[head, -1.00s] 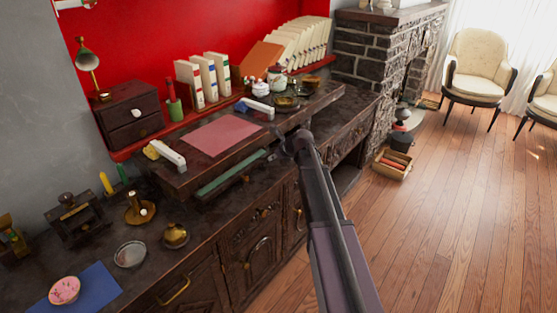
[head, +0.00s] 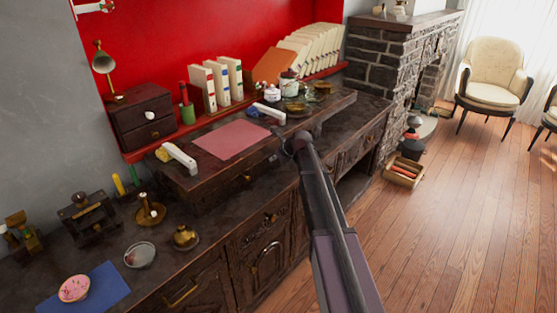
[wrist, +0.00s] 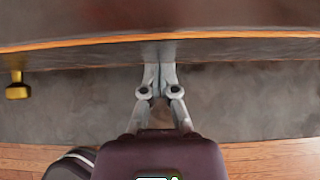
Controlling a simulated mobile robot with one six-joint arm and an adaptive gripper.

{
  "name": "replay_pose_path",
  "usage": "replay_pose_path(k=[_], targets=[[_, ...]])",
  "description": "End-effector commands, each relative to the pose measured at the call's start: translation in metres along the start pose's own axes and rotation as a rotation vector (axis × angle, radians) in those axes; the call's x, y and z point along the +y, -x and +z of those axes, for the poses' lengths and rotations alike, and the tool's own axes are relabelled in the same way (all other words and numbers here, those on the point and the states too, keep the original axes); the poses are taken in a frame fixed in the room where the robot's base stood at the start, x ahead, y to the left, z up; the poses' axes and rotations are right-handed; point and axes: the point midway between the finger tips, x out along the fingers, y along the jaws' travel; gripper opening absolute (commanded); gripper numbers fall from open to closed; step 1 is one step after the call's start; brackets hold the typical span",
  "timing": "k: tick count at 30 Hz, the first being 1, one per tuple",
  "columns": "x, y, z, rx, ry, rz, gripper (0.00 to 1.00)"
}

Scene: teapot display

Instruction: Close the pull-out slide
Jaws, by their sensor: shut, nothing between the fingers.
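The raised dark wooden desk unit (head: 215,190) stands on the long sideboard. The pull-out slide's green top is out of sight in the head view, and no board sticks out of the unit's front. A small brass knob (head: 247,177) shows on that front. In the wrist view a brass knob (wrist: 17,90) is at the left, below a dark wooden edge (wrist: 90,42). My gripper (wrist: 158,55) is shut and empty, its fingertips at the wooden front, right of the knob. Contact is not certain. My arm hides the gripper in the head view.
A pink mat (head: 232,140) and a white-handled brush (head: 180,158) lie on the unit. A brass pot (head: 186,237), a glass dish (head: 139,255) and a candle holder (head: 150,210) stand on the sideboard (head: 215,225).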

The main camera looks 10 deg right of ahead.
Motion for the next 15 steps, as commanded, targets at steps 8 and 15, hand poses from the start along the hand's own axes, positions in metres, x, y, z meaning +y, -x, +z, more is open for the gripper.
replay_pose_path(k=[8,15], targets=[[-0.0002,-0.0035,0.0066,-0.014,-0.002,0.001,0.00],[-0.0008,0.0026,0.0006,-0.013,0.000,0.002,0.00]])
